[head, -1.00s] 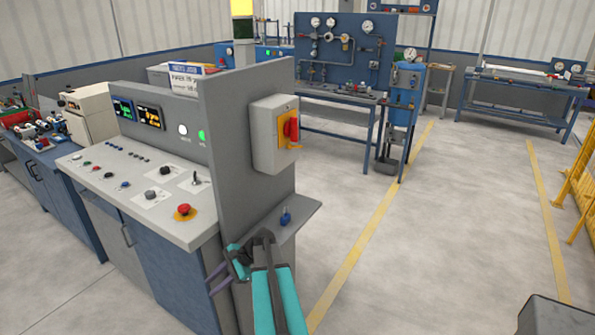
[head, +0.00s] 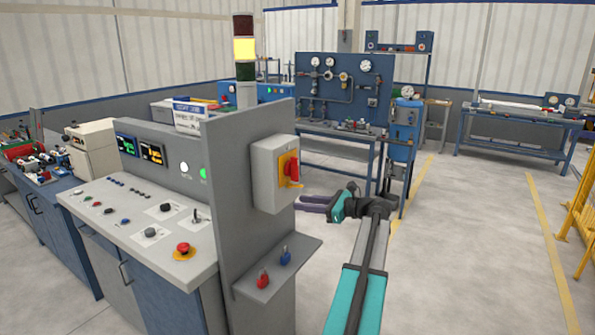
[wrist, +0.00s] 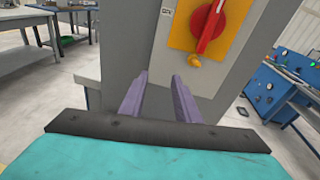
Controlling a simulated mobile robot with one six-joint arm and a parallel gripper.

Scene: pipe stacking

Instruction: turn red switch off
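The red switch (head: 291,169) is a rotary handle on a yellow plate, on the front of a grey box (head: 264,175) fixed to the grey panel. In the wrist view the red handle (wrist: 209,26) stands at a slant, with a small orange-yellow piece (wrist: 194,62) below it. My gripper (head: 304,203) is just right of and below the switch, its purple fingers pointing left towards the panel. In the wrist view the two fingers (wrist: 158,86) are apart with nothing between them. They sit below and left of the handle, not touching it.
A small shelf (head: 275,268) below the box holds a red padlock-like piece (head: 262,279) and a blue one (head: 285,256). The control desk (head: 140,215) with a red button (head: 183,248) stands left of the panel. Open floor lies to the right.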

